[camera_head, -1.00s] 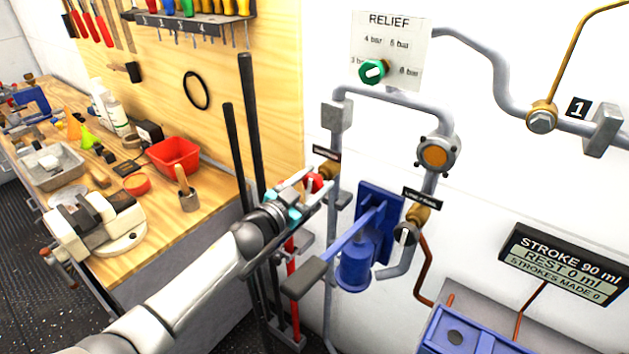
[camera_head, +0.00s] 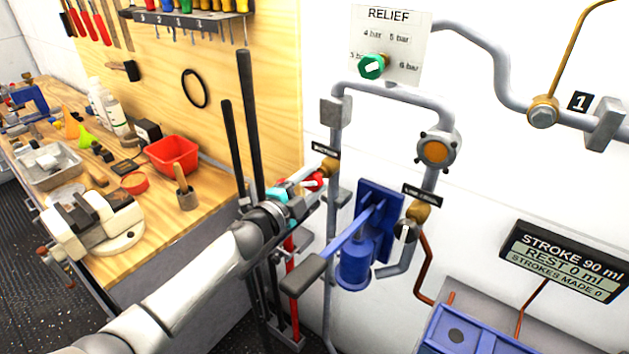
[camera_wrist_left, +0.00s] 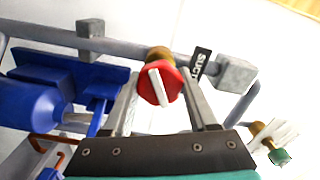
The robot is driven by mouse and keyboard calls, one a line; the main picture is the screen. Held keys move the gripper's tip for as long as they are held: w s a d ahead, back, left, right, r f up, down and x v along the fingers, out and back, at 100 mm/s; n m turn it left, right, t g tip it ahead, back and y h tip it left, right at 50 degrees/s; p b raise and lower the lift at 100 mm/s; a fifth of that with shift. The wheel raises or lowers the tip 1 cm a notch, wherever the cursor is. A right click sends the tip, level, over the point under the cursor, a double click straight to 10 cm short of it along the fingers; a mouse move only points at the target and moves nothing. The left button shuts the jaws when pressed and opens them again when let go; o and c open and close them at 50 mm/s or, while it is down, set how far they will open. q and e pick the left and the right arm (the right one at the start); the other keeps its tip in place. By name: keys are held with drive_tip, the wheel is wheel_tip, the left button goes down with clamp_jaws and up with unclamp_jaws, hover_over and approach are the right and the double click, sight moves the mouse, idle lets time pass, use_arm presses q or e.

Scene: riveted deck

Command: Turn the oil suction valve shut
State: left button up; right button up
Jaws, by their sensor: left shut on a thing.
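The oil suction valve has a red round knob with a white bar across it (camera_wrist_left: 161,84) and sits on a brass body (camera_head: 328,167) on the grey pipe, beside the black suction label (camera_head: 327,149). In the left wrist view the white bar runs nearly up and down, slightly tilted. My left gripper (camera_head: 313,181) reaches it from the left and is shut on the red knob. Its two fingers stand either side of the knob in the wrist view. In the head view the fingers partly hide the knob. My right gripper is in neither view.
The blue hand pump (camera_head: 355,262) with its lever (camera_head: 303,275) is just right of my arm. Dark upright bars (camera_head: 246,130) stand close behind my gripper. A second valve (camera_head: 407,231) is right of the pump. A workbench (camera_head: 214,202) fills the left.

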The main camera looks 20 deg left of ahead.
use_arm(q)
drive_tip(key=m+b, duration=0.1)
drive_tip(key=m, duration=0.4)
drive_tip(key=shift+f+m, duration=0.15)
drive_tip(key=shift+m, duration=0.25)
idle(0.4)
drive_tip(key=o, duration=1.4)
drive_tip(key=shift+s, duration=0.1)
drive_tip(key=shift+b+v, duration=0.55)
drive_tip(key=shift+v, duration=7.05)
